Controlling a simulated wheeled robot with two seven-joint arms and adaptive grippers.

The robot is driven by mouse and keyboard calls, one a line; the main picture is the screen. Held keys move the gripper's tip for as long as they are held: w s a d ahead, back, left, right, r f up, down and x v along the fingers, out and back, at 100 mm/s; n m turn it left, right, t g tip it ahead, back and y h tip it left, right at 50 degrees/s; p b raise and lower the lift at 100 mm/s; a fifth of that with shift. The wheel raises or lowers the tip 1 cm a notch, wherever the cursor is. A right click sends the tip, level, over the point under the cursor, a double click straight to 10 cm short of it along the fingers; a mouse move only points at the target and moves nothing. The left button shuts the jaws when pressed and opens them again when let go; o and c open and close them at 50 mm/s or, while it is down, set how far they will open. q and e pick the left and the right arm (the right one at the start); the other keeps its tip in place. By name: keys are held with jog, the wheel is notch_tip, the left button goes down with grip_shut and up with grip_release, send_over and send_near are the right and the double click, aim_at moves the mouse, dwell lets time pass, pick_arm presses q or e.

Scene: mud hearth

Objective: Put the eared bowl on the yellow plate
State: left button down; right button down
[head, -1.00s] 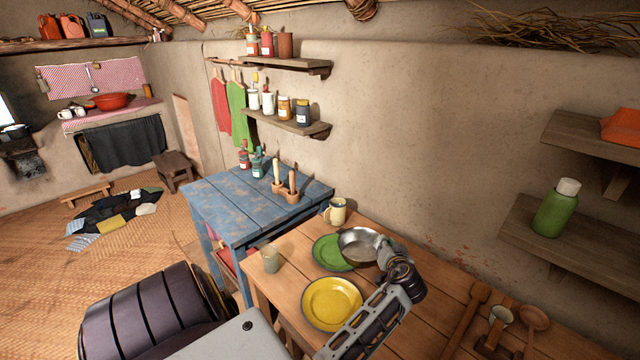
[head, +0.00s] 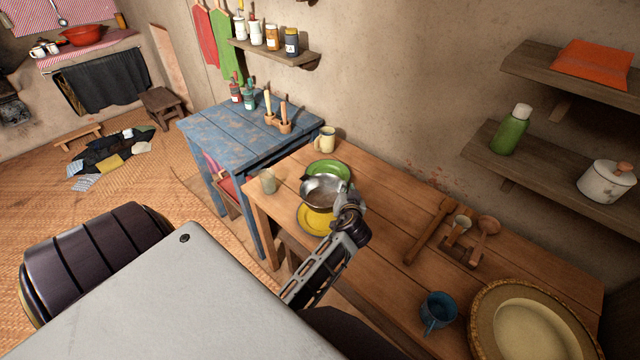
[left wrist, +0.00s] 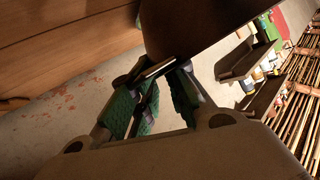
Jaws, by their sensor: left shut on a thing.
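The eared bowl (head: 324,186) is a shiny metal bowl, seen in the head view over the back part of the yellow plate (head: 314,222). It hides part of that plate and overlaps the near edge of the green plate (head: 330,168). I cannot tell whether it touches either plate. My left gripper (head: 347,203) is shut on the bowl's near right edge. In the left wrist view the bowl (left wrist: 205,22) shows as a dark curved surface at the top, its edge between the green-padded fingers (left wrist: 165,72). My right gripper is not in view.
A cream mug (head: 326,139) and a grey-green cup (head: 268,182) stand near the plates on the wooden table. To the right are wooden utensils (head: 432,232), a blue mug (head: 438,310) and a large woven-rimmed tray (head: 483,305). The blue table (head: 235,130) adjoins at the left.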

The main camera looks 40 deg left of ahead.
pick_arm(q)
jog(key=shift+f, duration=0.1)
jog(key=shift+f, duration=3.05)
jog(key=shift+f, duration=0.1)
jog(key=shift+f, duration=1.75)
jog(key=shift+f, duration=0.1)
jog(key=c, duration=1.4)
grip_release()
